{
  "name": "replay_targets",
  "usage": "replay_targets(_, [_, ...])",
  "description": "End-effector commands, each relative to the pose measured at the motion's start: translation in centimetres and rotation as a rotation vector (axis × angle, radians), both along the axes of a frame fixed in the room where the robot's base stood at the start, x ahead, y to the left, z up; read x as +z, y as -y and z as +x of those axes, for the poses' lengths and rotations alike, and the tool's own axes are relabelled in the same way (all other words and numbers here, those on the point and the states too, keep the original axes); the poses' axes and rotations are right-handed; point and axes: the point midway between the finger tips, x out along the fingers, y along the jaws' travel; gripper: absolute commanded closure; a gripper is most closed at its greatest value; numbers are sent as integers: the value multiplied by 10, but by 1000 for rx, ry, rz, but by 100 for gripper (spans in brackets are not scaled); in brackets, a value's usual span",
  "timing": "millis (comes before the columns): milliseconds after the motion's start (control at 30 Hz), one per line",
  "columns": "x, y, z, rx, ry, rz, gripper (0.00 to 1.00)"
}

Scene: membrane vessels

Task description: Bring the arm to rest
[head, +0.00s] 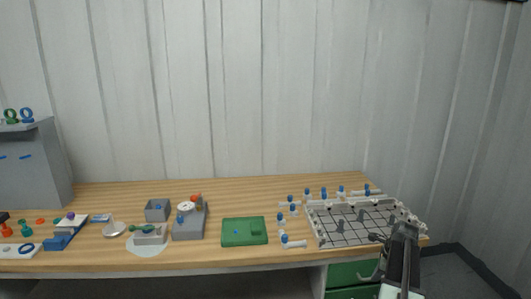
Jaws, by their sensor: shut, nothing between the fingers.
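My arm rises from the bottom right of the head view, in front of the wooden bench.
A gridded board (352,228) with grey pieces lies at the bench's right end, with several blue-topped pieces (308,193) around it. A green tray (244,243), grey boxes (157,204) and small coloured parts stand to the left. Green drawers (350,274) are under the bench. Corrugated walls close the back and right.

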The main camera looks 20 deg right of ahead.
Motion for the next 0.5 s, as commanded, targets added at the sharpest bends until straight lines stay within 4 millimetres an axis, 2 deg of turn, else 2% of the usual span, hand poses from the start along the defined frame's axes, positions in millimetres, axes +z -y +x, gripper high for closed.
replay_targets(33, [5, -44, 20, 153, -12, -24, 100])
replay_targets(67, [7, -68, 31, 256, -20, -40, 100])
replay_targets(100, [9, -101, 44, 399, -31, -64, 100])
replay_targets(167, [12, -151, 61, 615, -43, -99, 100])
replay_targets(233, [15, -212, 74, 875, -57, -138, 100])
replay_targets(267, [17, -238, 78, 991, -61, -154, 100])
replay_targets(300, [19, -273, 81, 1146, -67, -178, 100])
replay_targets(367, [23, -325, 82, 1384, -74, -209, 100])
replay_targets(400, [25, -359, 80, 1543, -77, -229, 100])
replay_targets(500, [31, -434, 69, 1915, -82, -274, 100])
